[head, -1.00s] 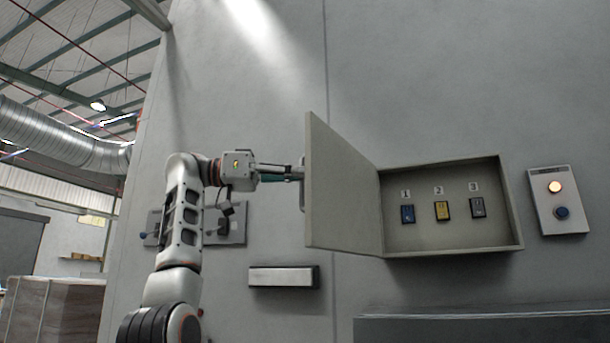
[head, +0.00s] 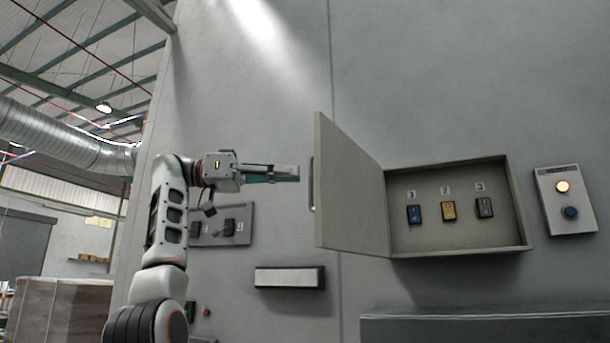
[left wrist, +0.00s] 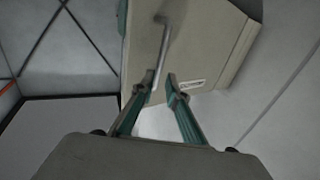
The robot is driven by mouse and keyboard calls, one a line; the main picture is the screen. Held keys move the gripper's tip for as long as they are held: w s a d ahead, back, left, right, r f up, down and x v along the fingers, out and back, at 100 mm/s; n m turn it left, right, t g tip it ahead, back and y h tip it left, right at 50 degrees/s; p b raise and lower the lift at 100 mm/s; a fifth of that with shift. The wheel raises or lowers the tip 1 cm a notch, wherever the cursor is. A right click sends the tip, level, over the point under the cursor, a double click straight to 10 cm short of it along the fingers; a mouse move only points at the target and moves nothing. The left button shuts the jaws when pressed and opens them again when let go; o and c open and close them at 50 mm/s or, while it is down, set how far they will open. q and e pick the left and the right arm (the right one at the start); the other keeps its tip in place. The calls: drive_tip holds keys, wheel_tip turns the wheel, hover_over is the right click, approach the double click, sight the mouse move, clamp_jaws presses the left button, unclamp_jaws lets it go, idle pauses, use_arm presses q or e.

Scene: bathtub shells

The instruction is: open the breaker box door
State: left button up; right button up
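The breaker box (head: 455,250) is a grey box on the wall. Its door (head: 350,190) is swung wide open to the left, with the inside showing. A bar handle (head: 312,184) stands on the door's outer face; the handle also shows in the left wrist view (left wrist: 162,45). My right gripper is in neither view.
A panel with a lit button (head: 565,200) is on the right. A switch plate (head: 235,225) is behind my left arm.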

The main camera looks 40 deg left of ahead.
use_arm(q)
drive_tip(key=v, duration=0.7)
drive_tip(key=shift+s+a, duration=0.2)
drive_tip(key=shift+s, duration=0.05)
idle(0.3)
